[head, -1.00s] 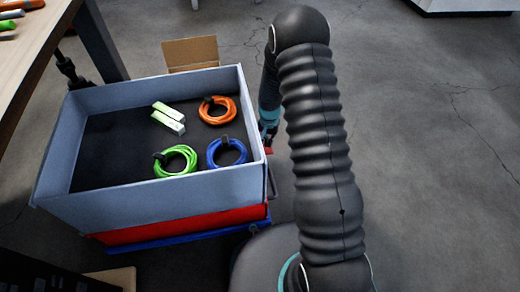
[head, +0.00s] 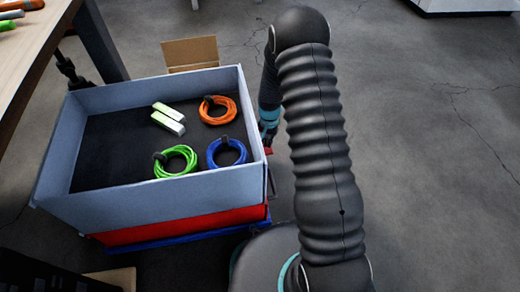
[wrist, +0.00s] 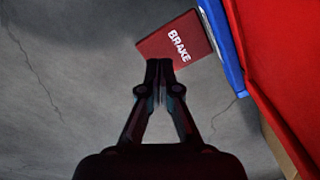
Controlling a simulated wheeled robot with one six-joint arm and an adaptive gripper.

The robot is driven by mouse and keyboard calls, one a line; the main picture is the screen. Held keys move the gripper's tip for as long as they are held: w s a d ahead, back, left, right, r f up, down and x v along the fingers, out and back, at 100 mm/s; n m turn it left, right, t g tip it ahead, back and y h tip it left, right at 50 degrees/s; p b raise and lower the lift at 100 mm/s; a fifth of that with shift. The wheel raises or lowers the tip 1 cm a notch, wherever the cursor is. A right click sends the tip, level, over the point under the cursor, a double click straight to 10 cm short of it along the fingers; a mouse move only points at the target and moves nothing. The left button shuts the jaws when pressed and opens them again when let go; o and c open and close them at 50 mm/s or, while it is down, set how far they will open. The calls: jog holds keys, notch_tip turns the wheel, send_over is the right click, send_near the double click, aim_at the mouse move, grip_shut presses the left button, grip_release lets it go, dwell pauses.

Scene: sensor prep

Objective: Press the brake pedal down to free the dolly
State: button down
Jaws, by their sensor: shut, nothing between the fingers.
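The red brake pedal (wrist: 178,40) with white "BRAKE" lettering shows in the wrist view, beside the dolly's blue edge (wrist: 222,45). In the head view a small red part of the pedal (head: 268,151) shows at the right side of the bin. My gripper (wrist: 159,64) is shut and empty, its tips at the pedal's lower left edge in the picture. I cannot tell whether they touch it. The blue dolly (head: 160,243) sits under a red layer (head: 180,225) and a grey bin (head: 150,203). My arm hides part of the pedal's surroundings in the head view.
The bin holds orange (head: 217,110), blue (head: 227,152) and green (head: 175,160) cable coils and pale blocks (head: 167,122). A cardboard box (head: 190,53) stands behind it. A wooden table (head: 35,50) is at upper left. The floor to the right is clear.

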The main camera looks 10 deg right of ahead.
aim_at(268, 149)
jog(key=shift+f, duration=1.75)
dwell(0.3)
jog(key=shift+r+p, duration=2.15)
jog(key=shift+r, duration=1.9)
